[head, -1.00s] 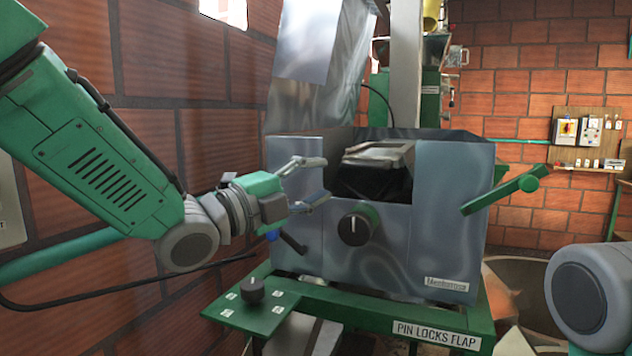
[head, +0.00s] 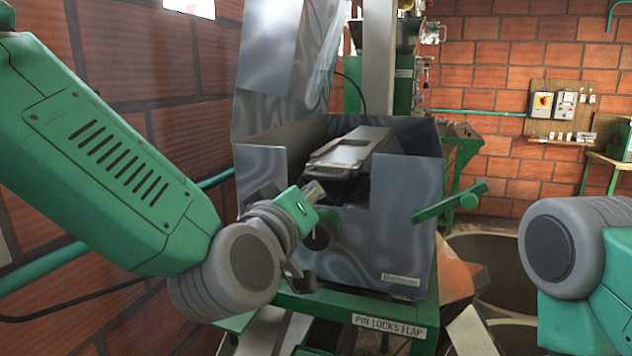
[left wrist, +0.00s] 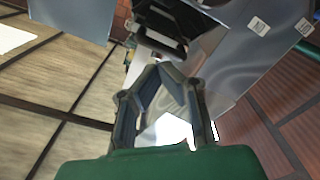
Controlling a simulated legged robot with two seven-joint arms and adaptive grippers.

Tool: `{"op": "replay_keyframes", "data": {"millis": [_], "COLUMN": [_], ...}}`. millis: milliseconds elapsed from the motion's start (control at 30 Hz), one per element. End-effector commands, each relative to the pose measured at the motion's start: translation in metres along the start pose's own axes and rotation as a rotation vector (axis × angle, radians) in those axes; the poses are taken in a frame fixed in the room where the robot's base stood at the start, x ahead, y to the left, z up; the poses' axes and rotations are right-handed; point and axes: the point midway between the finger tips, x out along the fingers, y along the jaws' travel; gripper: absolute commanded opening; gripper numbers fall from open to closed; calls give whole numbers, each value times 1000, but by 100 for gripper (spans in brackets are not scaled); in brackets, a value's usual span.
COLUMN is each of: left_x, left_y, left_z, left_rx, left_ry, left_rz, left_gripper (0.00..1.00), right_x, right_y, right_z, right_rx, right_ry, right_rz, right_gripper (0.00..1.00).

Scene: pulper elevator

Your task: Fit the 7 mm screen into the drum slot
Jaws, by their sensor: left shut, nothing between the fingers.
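A grey metal machine housing (head: 375,250) stands in the middle of the head view, with an open top and a notch in its front wall. A flat grey metal piece (head: 350,146) with a rectangular cut-out lies across that opening; I cannot tell whether it is the 7 mm screen. The drum slot cannot be made out clearly. My left gripper (head: 316,191) is just in front of the housing's front wall, below and left of the flat piece, shut and empty. Its fingers converge in the left wrist view (left wrist: 165,72), below a dark opening (left wrist: 160,28). My right gripper is out of view.
A green lever (head: 450,201) sticks out at the housing's right. A green frame labelled "PIN LOCKS FLAP" (head: 388,325) is below. A brick wall (head: 120,60) stands close on the left. A round pit or tub (head: 490,262) lies to the right.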

Motion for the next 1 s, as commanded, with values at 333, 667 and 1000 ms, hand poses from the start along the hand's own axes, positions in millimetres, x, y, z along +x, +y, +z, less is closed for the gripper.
{"op": "replay_keyframes", "data": {"millis": [333,667,1000], "left_x": [37,58,58], "left_y": [3,3,1], "left_z": [3,2,1], "left_rx": [-9,-5,-7], "left_ry": [-1,0,0], "left_rz": [-5,-2,-3], "left_gripper": [0,0,0], "right_x": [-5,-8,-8], "right_y": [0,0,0], "right_z": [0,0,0], "right_rx": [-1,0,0], "right_ry": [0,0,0], "right_rz": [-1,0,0], "right_gripper": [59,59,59]}}
